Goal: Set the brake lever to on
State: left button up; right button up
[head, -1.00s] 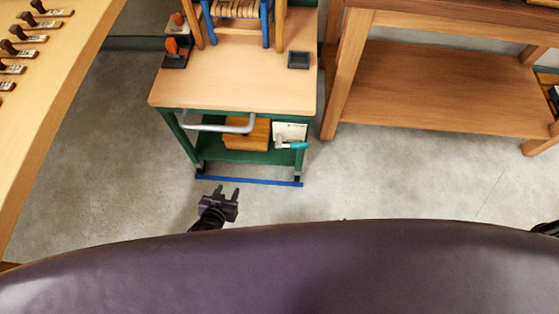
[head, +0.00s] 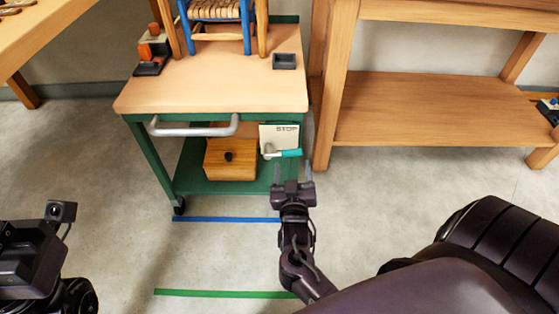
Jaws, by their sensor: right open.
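The brake lever (head: 285,153) has a teal grip and a pale pivot end. It points right, roughly level, on the front of the green cart (head: 150,160) with a wooden top. A cream plate (head: 275,136) with dark lettering, too small to read surely, sits behind and above it. My right gripper (head: 292,172) is open and empty. In the picture its fingers point up at the lever from just below it; I see a gap and no contact. At the left edge are dark parts of my left arm; its fingers do not show.
A grey push handle (head: 193,130) sticks out from the cart's front. A wooden box (head: 230,160) is on its lower shelf. A chair (head: 217,20), a small dark tray (head: 284,61) and an orange-topped device (head: 150,55) are on top. A wooden bench (head: 430,110) stands right. Blue and green strips mark the floor.

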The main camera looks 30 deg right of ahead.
aim_at(292, 156)
jog(key=b+x, duration=0.1)
jog(key=x, duration=0.4)
jog(key=shift+w+f+b, duration=0.1)
jog(key=shift+w+b, duration=0.15)
jog(key=shift+b, duration=0.1)
jog(key=shift+w+d, duration=0.35)
jog(key=shift+w, duration=0.1)
jog(key=c, duration=1.1)
